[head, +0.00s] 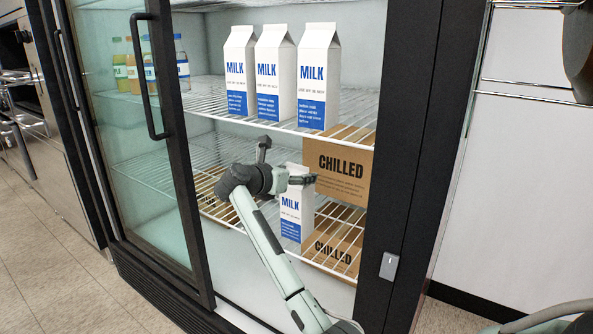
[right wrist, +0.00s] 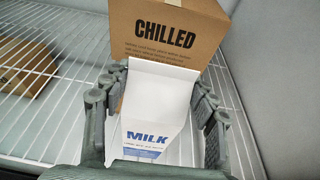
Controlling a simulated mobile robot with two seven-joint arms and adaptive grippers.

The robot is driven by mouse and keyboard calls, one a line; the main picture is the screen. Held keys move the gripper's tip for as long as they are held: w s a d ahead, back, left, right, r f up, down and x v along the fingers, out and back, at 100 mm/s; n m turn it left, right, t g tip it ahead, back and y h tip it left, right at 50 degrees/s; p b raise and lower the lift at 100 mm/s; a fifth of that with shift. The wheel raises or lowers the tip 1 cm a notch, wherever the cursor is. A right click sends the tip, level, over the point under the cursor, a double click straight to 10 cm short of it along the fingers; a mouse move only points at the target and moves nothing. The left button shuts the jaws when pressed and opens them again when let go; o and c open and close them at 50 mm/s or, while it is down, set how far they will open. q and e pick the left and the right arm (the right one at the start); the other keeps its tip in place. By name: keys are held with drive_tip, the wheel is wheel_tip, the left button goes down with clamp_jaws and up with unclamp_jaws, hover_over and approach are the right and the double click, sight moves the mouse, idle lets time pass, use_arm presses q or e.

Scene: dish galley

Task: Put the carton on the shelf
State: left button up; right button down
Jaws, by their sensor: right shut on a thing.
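A white and blue milk carton (head: 291,213) is between the fingers of my right gripper (head: 284,165), inside the open part of a glass-door fridge. The gripper is shut on the carton's upper part. The carton looks upright at the middle wire shelf (head: 150,172); whether its base touches the shelf I cannot tell. In the right wrist view the carton (right wrist: 155,110) sits between both fingers, its lower end hidden. Three similar milk cartons (head: 276,75) stand in a row on the upper wire shelf (head: 205,118). My left gripper is not in view.
A brown CHILLED box (head: 345,165) stands close behind the held carton. Another CHILLED box (head: 340,240) is below the middle shelf. Bottles (head: 133,65) stand at the upper left behind the glass door (head: 125,120). The door's dark frame and handle (head: 150,75) border the opening's left side.

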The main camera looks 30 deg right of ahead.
sight(290, 187)
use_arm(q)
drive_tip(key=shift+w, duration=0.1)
use_arm(e)
drive_tip(key=shift+r, duration=0.1)
drive_tip(key=c, duration=0.8)
unclamp_jaws()
drive_tip(key=shift+f, duration=0.2)
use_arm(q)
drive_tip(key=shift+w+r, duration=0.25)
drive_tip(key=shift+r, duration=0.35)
use_arm(e)
drive_tip(key=shift+o, duration=1.4)
drive_tip(key=shift+r, duration=0.1)
drive_tip(key=shift+a+r, duration=0.1)
drive_tip(key=shift+a, duration=0.05)
drive_tip(key=v, duration=0.3)
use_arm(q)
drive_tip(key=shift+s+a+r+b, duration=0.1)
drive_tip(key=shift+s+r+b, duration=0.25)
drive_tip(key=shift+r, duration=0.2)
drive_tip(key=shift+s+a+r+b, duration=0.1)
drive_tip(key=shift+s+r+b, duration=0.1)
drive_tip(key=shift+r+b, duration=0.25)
use_arm(e)
drive_tip(key=v, duration=0.8)
drive_tip(key=shift+s+a, duration=0.2)
drive_tip(key=shift+a, duration=0.15)
